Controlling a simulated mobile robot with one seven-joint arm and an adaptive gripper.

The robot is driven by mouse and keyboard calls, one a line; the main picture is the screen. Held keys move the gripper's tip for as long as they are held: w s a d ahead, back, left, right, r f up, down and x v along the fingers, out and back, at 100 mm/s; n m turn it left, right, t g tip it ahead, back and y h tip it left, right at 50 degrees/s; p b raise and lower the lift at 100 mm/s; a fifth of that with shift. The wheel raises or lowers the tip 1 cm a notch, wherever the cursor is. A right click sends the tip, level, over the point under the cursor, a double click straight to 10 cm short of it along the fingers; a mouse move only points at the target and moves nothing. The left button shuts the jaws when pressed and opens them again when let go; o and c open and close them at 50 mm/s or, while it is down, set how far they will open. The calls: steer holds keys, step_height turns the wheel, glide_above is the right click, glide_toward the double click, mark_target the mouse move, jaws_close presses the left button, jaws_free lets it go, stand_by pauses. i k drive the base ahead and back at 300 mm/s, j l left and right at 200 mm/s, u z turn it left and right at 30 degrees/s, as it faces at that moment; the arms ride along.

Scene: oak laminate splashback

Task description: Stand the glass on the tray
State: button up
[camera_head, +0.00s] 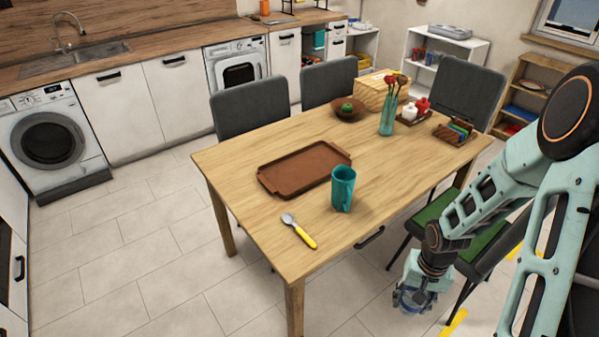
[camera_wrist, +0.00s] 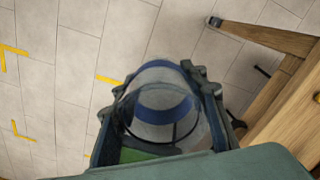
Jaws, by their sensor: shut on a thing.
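A clear glass with a blue band (camera_wrist: 165,100) is between the fingers of my gripper (camera_wrist: 160,112) in the wrist view. The gripper is shut on it. In the head view my gripper (camera_head: 414,292) hangs low at the right, beside the table's right side and off the tabletop; the glass is hard to make out there. The brown tray (camera_head: 303,172) lies flat on the table, left of and well away from my gripper. It is empty.
On the wooden table (camera_head: 260,215) a teal mug (camera_head: 342,190) stands right of the tray, and a yellow-handled spoon (camera_head: 299,231) lies in front. A vase with flowers (camera_head: 387,115) stands farther back. A chair with a green seat (camera_head: 437,222) is near my arm.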

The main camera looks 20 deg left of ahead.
mark_target(286, 178)
steer(key=k+j, duration=0.1)
steer(key=j, duration=0.35)
steer(key=k+j+z, duration=0.15)
steer(key=j, duration=0.7)
steer(key=i+j+z, duration=0.1)
steer(key=j, duration=0.55)
steer(key=j+z, duration=0.15)
steer(key=j, duration=0.5)
steer(key=i+j, duration=0.15)
steer(key=j, duration=0.15)
steer(key=i+j+z, duration=0.1)
steer(key=j, duration=0.25)
steer(key=i+j, duration=0.25)
steer(key=i+j+z, duration=0.1)
steer(key=j, duration=0.3)
steer(key=i+j, duration=0.55)
steer(key=i+z, duration=0.05)
steer(key=i, duration=0.05)
